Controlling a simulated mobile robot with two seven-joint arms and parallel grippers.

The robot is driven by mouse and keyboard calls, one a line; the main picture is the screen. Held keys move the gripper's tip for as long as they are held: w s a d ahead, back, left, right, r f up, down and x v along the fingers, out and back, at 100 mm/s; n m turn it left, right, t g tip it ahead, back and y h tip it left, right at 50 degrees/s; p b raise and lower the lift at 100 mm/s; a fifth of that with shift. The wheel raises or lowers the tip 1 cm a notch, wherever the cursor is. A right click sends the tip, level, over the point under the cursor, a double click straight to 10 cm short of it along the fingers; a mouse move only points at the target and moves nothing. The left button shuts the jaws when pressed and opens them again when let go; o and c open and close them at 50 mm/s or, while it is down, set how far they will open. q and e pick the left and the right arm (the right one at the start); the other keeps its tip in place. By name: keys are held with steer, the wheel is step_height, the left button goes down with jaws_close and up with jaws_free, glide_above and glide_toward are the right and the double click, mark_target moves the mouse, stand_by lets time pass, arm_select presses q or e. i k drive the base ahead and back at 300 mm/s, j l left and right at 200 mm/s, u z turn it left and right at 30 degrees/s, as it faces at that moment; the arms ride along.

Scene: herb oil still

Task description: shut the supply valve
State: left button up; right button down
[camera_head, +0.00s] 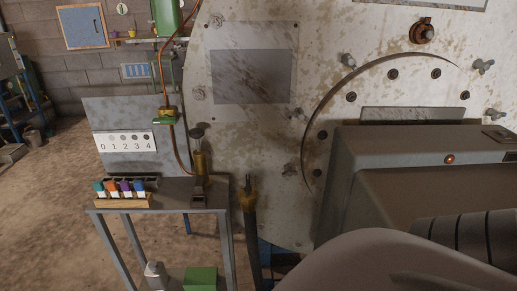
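A brass fitting with a green lever-like piece (165,118) sits on a thin copper line in front of the grey panel. It looks like the supply valve, but no label confirms this. The green piece appears to lie crosswise to the line; its exact setting is too small to tell. The copper line (162,70) comes down from a green container (166,18) and continues to a brass burner-like device (201,164) with a dark top on the small table.
The small grey table (170,205) holds a wooden rack (122,200) of coloured pieces. A panel marked 0 to 4 (126,141) stands behind it. A big stained metal plate (245,135) rises behind. Floor at left is mostly clear.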

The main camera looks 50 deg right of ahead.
mark_target(248, 188)
steer(key=i+z, duration=0.4)
steer(key=i+j+z, duration=0.1)
steer(key=i+z, duration=0.3)
steer(key=i, duration=0.2)
steer(key=i+z, duration=0.1)
steer(key=z, duration=1.15)
